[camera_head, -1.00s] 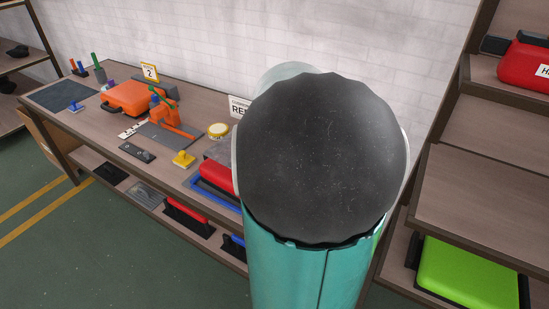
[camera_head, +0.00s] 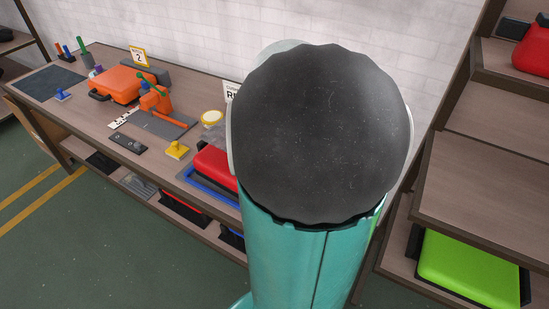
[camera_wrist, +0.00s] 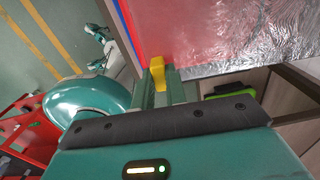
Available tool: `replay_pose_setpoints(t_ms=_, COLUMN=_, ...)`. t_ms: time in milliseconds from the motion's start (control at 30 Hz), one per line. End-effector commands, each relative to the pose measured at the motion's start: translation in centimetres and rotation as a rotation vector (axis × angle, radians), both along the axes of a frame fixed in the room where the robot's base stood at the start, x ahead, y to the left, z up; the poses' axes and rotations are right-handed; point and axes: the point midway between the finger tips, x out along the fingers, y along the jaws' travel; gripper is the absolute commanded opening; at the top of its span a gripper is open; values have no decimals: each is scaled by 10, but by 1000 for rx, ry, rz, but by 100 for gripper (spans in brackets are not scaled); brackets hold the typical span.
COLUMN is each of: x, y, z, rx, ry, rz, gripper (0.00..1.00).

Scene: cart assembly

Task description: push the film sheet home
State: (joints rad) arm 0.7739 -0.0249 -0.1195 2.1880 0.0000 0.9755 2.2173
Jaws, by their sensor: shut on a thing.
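In the wrist view, a clear, wrinkled, silvery film sheet (camera_wrist: 225,38) spreads across the top of the picture. Red shows through its left part, and its right part looks grey. My gripper (camera_wrist: 161,86) is at the sheet's near edge, shut on a small yellow tab (camera_wrist: 157,72) there. In the head view, my arm hides my gripper and most of the sheet. A red case (camera_head: 214,164) in a blue tray (camera_head: 205,188) shows left of my arm. I cannot tell how far the sheet's far edge reaches.
Left along the bench lie a yellow-handled tool (camera_head: 177,149), a tape roll (camera_head: 212,117), an orange clamp (camera_head: 156,98) and an orange case (camera_head: 117,84). A shelf with a green case (camera_head: 470,268) stands right. The green floor in front is clear.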

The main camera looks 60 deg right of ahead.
Motion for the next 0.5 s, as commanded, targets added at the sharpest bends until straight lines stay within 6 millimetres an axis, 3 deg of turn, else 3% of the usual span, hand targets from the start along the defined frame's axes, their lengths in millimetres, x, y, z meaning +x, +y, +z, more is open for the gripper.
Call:
replay_pose_setpoints(t_ms=300, x=0, y=0, z=-30, rx=1, ry=1, rz=0, gripper=0)
replay_pose_setpoints(t_ms=500, x=1, y=-2, z=-39, rx=0, ry=0, rz=-1, gripper=0)
